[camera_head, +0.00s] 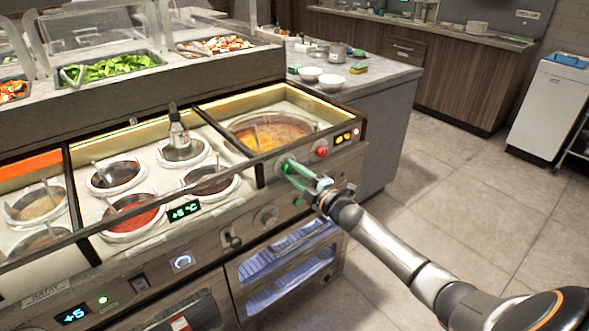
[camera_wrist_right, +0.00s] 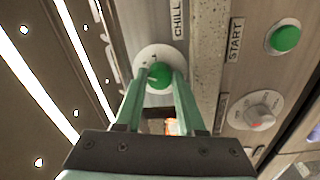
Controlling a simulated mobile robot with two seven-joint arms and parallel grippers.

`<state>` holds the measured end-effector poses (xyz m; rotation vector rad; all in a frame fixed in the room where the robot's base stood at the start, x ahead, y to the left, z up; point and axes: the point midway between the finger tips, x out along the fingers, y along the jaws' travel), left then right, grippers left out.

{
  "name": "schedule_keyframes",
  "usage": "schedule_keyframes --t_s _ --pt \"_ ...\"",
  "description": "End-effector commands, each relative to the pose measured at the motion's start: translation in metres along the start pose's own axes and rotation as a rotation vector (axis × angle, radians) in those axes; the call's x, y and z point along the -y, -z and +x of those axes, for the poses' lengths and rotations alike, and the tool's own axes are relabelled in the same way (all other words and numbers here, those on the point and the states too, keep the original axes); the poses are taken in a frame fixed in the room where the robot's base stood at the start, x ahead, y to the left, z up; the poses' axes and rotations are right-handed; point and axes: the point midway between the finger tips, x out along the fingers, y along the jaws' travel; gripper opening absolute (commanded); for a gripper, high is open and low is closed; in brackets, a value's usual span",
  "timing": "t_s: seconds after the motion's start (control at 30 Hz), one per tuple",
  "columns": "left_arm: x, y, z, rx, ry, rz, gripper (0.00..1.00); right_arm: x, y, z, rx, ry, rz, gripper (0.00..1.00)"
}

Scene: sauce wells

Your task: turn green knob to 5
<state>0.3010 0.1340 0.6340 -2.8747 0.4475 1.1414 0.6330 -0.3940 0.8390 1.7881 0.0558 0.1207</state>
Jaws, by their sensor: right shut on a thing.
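The green knob (camera_wrist_right: 159,76) sits on a white round dial on the counter's front panel, beside a CHILL label (camera_wrist_right: 178,20). My right gripper (camera_wrist_right: 160,72) is shut on it, one green finger on each side. The dial's marks are too small to read, so its setting cannot be told. My left gripper is not in view.
A green button (camera_wrist_right: 284,38) by a START label and a grey knob (camera_wrist_right: 258,109) are nearby. A red button (camera_head: 322,152) is right of my gripper. Sauce wells (camera_head: 133,216) and a soup well (camera_head: 270,131) lie behind the panel. A display (camera_head: 184,211) reads +5 °C. Floor at right is clear.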

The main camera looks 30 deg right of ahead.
Motion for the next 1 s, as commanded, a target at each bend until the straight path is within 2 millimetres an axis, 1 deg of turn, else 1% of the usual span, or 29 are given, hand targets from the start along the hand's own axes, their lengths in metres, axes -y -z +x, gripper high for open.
schedule_keyframes --t_s 0.2,0.37,0.5,0.73,1.0 --pt "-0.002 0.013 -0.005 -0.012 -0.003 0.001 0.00 -0.001 0.001 0.000 0.011 -0.006 0.207 0.00" --pt "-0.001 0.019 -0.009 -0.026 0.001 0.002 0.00 0.000 0.001 0.000 0.017 -0.012 0.358 0.00" --pt "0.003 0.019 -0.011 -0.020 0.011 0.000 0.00 0.000 0.002 0.000 0.023 -0.016 0.491 0.00" --pt "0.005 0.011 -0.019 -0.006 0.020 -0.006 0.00 0.001 0.002 0.000 0.032 -0.024 0.695 0.00" --pt "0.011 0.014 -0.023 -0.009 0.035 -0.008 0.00 0.002 0.003 0.000 0.040 -0.031 0.877 0.00"
